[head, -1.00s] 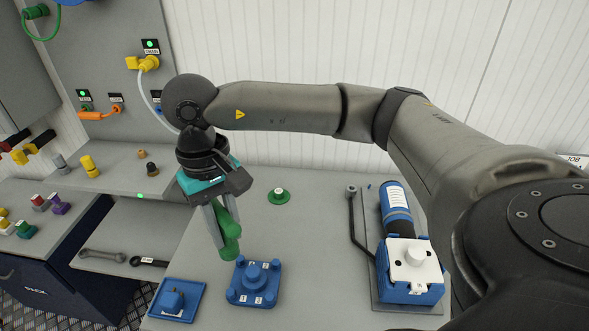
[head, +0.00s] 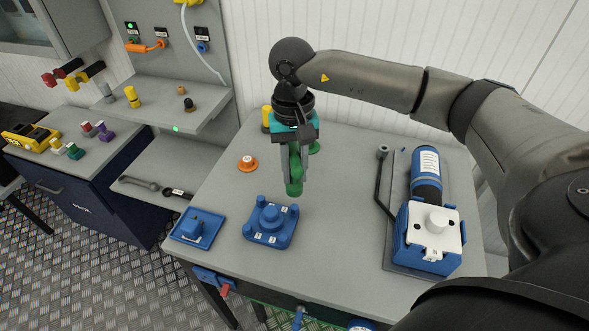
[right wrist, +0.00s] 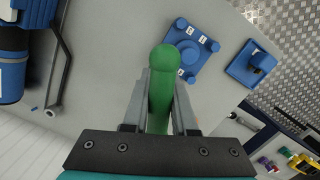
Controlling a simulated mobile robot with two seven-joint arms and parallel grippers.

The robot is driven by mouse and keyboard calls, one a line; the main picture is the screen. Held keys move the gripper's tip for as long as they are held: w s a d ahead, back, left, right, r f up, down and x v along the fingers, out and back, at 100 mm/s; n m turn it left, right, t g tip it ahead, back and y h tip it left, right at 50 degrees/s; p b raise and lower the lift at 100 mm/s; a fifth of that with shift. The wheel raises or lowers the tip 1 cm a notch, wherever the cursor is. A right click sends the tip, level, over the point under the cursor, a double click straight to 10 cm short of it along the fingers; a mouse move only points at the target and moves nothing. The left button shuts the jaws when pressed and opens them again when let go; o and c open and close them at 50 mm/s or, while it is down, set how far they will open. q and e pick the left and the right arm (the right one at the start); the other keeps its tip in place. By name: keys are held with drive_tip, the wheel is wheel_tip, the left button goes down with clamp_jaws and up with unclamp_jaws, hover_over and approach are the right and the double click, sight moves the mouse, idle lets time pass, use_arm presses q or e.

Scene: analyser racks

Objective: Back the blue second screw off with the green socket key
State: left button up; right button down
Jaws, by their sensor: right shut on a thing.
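My right gripper (head: 295,165) is shut on the green socket key (head: 293,187), which hangs between its fingers, its rounded end downward. The key also shows in the right wrist view (right wrist: 162,85). The blue block with a central knob, several corner screws and small white number labels (head: 268,238) sits on the bench, just in front of the key. It shows too in the right wrist view (right wrist: 178,72), partly behind the key. The key's end looks close to the block's back right corner; I cannot tell whether it touches. The numbers are too small to read surely. My left gripper is not in view.
A blue tray with a small blue block (head: 198,228) lies left of the numbered block. A blue and white pump unit (head: 430,225) and a black bent-handled tool (head: 380,190) stand to the right. An orange disc (head: 248,163) is behind.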

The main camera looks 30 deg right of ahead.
sight(293, 183)
drive_tip(key=m, duration=0.5)
drive_tip(key=shift+m+y, duration=0.3)
drive_tip(key=m+t, duration=0.1)
drive_tip(key=m, duration=0.4)
drive_tip(key=shift+w+a, duration=0.1)
drive_tip(key=shift+w, duration=0.05)
wheel_tip(293, 183, down, 4)
drive_tip(key=b, duration=0.4)
drive_tip(key=shift+f, duration=0.35)
drive_tip(key=shift+f, duration=0.25)
drive_tip(key=shift+f, duration=0.45)
drive_tip(key=shift+f, duration=0.15)
